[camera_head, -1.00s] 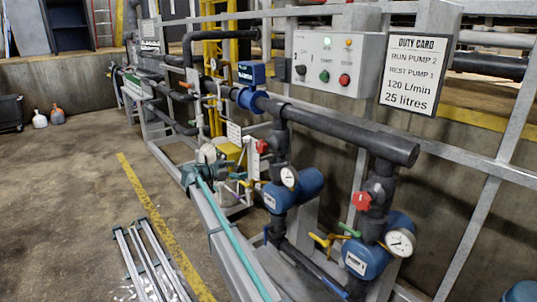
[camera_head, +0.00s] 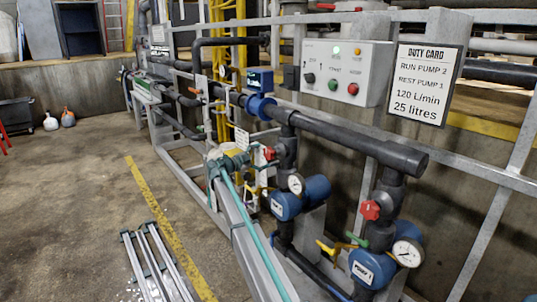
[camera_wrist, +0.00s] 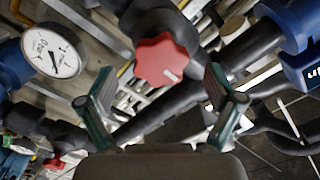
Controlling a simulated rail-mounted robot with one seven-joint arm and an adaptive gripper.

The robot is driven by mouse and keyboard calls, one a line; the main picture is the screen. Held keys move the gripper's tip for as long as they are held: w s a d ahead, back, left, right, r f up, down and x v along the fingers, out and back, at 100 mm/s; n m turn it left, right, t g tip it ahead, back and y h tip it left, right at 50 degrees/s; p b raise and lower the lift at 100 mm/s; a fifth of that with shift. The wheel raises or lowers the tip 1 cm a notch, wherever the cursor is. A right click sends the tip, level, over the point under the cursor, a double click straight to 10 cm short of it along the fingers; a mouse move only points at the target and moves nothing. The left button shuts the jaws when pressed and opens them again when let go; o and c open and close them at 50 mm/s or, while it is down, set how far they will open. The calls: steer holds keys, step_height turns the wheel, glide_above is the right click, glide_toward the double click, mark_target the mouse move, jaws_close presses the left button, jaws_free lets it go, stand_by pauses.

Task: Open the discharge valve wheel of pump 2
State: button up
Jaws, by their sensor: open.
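In the wrist view a red valve wheel (camera_wrist: 165,58) on a dark vertical pipe lies ahead of my gripper (camera_wrist: 160,92), between the lines of its two green fingers. The fingers are spread apart and empty. In the head view my gripper (camera_head: 238,162) is just left of this red wheel (camera_head: 269,153), which sits above the farther blue pump (camera_head: 285,206). Whether the fingers reach around the wheel is unclear. The nearer blue pump (camera_head: 372,268), labelled PUMP 1, has its own red wheel (camera_head: 370,210). The farther pump's label is too small to read.
A round gauge (camera_wrist: 48,50) is close left of the wheel, and a blue fitting (camera_wrist: 300,40) is at the right. A control box (camera_head: 343,72) and duty card (camera_head: 422,84) are above the pumps.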

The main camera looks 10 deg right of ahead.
mark_target(266, 154)
steer(key=shift+x, duration=1.9)
steer(key=c, duration=1.1)
steer(key=shift+c, duration=0.2)
